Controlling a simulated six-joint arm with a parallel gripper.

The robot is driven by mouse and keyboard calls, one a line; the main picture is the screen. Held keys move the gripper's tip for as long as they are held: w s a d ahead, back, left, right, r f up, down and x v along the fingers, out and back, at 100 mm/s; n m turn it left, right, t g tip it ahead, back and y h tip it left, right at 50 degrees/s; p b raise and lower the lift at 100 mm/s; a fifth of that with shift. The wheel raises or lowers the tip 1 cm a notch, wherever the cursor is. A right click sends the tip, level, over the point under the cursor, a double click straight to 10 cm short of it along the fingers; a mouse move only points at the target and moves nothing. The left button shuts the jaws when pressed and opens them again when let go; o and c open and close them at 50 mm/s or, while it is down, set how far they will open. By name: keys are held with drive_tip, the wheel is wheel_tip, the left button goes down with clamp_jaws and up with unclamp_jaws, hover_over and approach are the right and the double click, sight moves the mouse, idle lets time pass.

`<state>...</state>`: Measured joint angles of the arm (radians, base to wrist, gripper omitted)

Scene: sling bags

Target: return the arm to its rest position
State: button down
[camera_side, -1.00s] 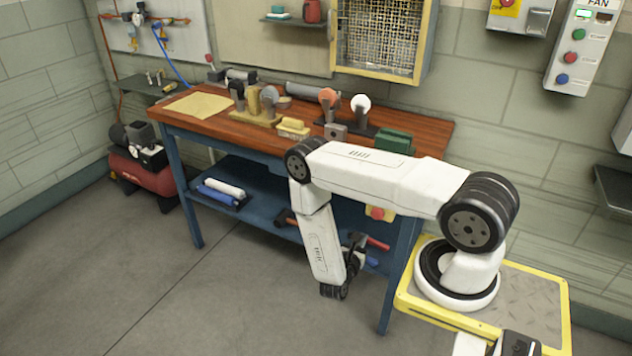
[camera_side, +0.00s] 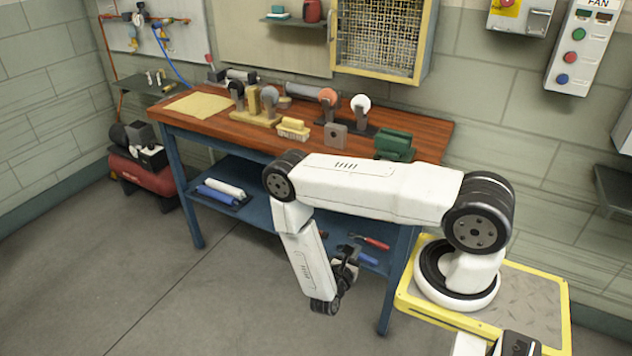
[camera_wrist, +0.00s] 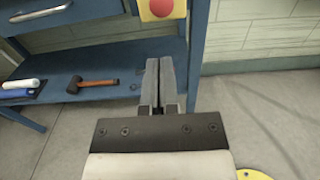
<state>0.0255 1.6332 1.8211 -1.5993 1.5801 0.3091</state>
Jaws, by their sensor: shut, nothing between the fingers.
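My gripper (camera_wrist: 158,85) is shut and empty in the wrist view, its two grey fingers side by side. In the side view my gripper (camera_side: 348,262) hangs at the low end of my folded white arm, in front of the workbench and below its top. The fingers are small and dark there, so their detail is hard to make out. No sling bag shows in either view.
The blue workbench with a wooden top (camera_side: 205,120) stands behind my arm, and its lower shelf (camera_side: 258,208) is close to my gripper. A hammer (camera_wrist: 92,84) lies on that shelf. A red compressor (camera_side: 145,172) stands at left. The grey floor (camera_side: 170,290) in front is clear.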

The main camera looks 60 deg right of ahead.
drive_tip(key=shift+r, duration=0.15)
drive_tip(key=w+a+r+m+t+y, duration=0.1)
drive_tip(key=w+a+r+m+y, duration=0.1)
drive_tip(key=a+r+m+y, duration=0.7)
drive_tip(key=w+a+r+m+t+y, duration=0.1)
drive_tip(key=w+a+r+m+y, duration=0.1)
drive_tip(key=a+r+m+y, duration=0.7)
drive_tip(key=shift+w+a+r+t, duration=0.15)
drive_tip(key=shift+w+r+t, duration=0.15)
drive_tip(key=shift+r, duration=3.45)
drive_tip(key=c, duration=1.3)
unclamp_jaws()
